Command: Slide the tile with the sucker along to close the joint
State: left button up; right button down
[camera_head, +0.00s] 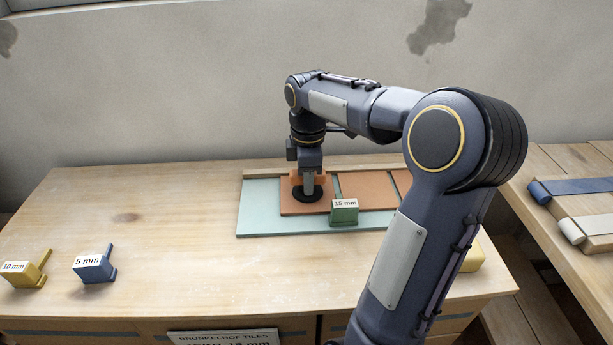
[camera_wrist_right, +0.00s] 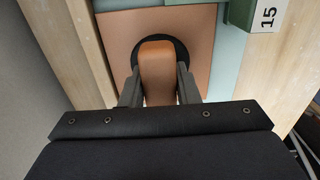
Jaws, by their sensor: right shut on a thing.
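The terracotta tile (camera_head: 289,208) lies flat at the left of the pale teal board (camera_head: 262,222). The sucker's black disc (camera_head: 297,195) sits on this tile. My right gripper (camera_head: 309,182) is shut on the sucker's orange handle (camera_wrist_right: 157,70). A narrow joint separates this tile from the neighbouring terracotta tile (camera_head: 368,190) to its right. The green 15 mm spacer (camera_head: 344,213) stands at the front of the joint, its tongue reaching into it. In the wrist view the tongue runs along the tile's edge; I cannot tell whether they touch. My left gripper is out of view.
A wooden strip (camera_head: 265,173) borders the board's back. A blue 5 mm spacer (camera_head: 95,265) and a yellow 10 mm spacer (camera_head: 28,268) stand at the bench's left. A partly hidden sign (camera_head: 222,338) is at the front. My right arm hides the board's right side.

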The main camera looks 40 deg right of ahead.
jog(key=shift+s+d+r, duration=0.1)
jog(key=shift+d, duration=0.1)
jog(key=c, duration=1)
grip_release()
notch_tip(320, 180, up, 8)
jog(key=shift+f+p, duration=0.1)
jog(key=shift+p, duration=1.1)
jog(key=shift+s, duration=0.1)
